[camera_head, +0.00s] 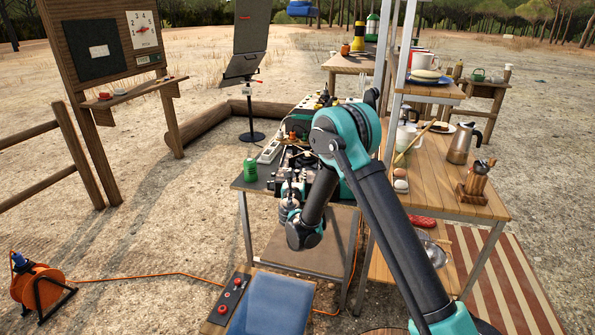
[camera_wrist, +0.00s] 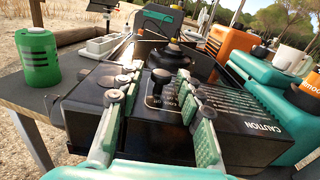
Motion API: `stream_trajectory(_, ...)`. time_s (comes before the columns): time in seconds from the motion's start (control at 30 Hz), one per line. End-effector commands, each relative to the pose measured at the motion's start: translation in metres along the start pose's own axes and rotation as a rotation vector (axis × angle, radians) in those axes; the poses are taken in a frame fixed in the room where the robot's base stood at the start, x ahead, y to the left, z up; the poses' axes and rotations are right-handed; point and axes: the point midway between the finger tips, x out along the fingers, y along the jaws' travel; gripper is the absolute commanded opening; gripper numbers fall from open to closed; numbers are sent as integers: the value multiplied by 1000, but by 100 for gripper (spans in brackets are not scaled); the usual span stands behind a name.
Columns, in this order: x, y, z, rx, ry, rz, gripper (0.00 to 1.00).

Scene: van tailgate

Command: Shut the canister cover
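The canister is clear of the fingers.
A teal case (camera_wrist: 270,95) and an orange item (camera_wrist: 228,45) crowd the right of the table. A white power strip (camera_head: 270,150) lies behind the canister. A wooden table (camera_head: 445,185) with a coffee pot (camera_head: 460,143) stands at right.

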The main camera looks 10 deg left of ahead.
Motion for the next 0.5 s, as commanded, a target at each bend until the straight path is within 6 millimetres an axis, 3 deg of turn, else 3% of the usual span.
stream_trajectory(0.2,-43,1,0,0,0,2,36)
stream_trajectory(0.5,-68,0,0,0,0,0,36)
